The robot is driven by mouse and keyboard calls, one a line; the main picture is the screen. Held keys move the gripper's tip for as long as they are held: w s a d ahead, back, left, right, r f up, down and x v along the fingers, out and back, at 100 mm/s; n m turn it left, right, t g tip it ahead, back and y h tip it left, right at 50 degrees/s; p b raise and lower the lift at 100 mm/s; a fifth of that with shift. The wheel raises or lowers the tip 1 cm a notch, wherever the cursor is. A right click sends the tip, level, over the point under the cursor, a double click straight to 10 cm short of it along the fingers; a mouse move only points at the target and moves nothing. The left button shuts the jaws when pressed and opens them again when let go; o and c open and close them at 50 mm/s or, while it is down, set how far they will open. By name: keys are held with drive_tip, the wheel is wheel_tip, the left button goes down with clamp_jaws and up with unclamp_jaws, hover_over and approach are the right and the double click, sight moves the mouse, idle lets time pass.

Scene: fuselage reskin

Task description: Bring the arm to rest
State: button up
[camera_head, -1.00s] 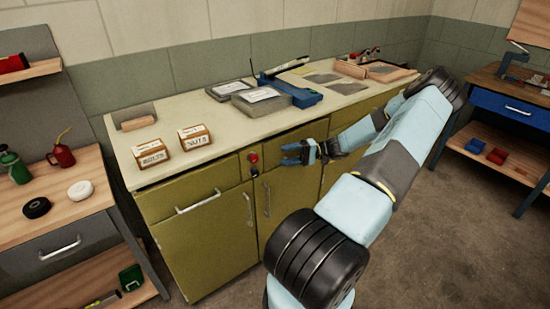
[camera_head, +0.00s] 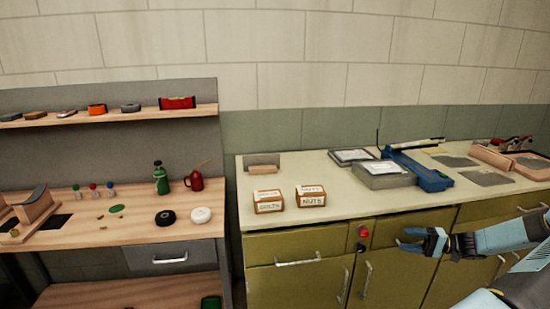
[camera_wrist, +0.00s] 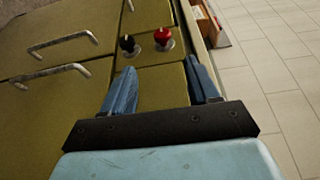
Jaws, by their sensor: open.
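My gripper (camera_head: 412,241) is at the right of the head view, in front of the olive cabinet (camera_head: 300,285) and below the worktop edge. In the wrist view my gripper (camera_wrist: 160,88) shows two blue fingers spread apart with nothing between them. Past the fingers are a red knob (camera_wrist: 162,37) and a black knob (camera_wrist: 128,44) on the cabinet front. My arm reaches in from the right edge of the head view, and most of it is out of frame.
The pale worktop (camera_head: 345,205) holds a box marked nuts (camera_head: 311,196), a second box (camera_head: 268,201), and a blue tool (camera_head: 420,172). A wooden bench (camera_head: 130,230) with bottles stands at the left. Metal handles (camera_head: 298,261) stick out from the cabinet.

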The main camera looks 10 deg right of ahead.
drive_tip(key=s+a+r+n+g+h, duration=0.3)
drive_tip(key=a+r+g+h, duration=0.7)
drive_tip(key=a+r, duration=1.15)
drive_tip(key=s+a+r+t+h, duration=0.3)
drive_tip(key=s+a+r+t, duration=0.1)
drive_tip(key=s+r, duration=0.3)
drive_tip(key=s+a+r+n+t+h, duration=0.1)
drive_tip(key=s+a+r+t+h, duration=0.3)
drive_tip(key=s, duration=0.7)
drive_tip(key=shift+s+a+r+t, duration=0.3)
drive_tip(key=shift+a+r+t, duration=0.4)
drive_tip(key=shift+a+r, duration=0.7)
drive_tip(key=shift+d+r, duration=0.2)
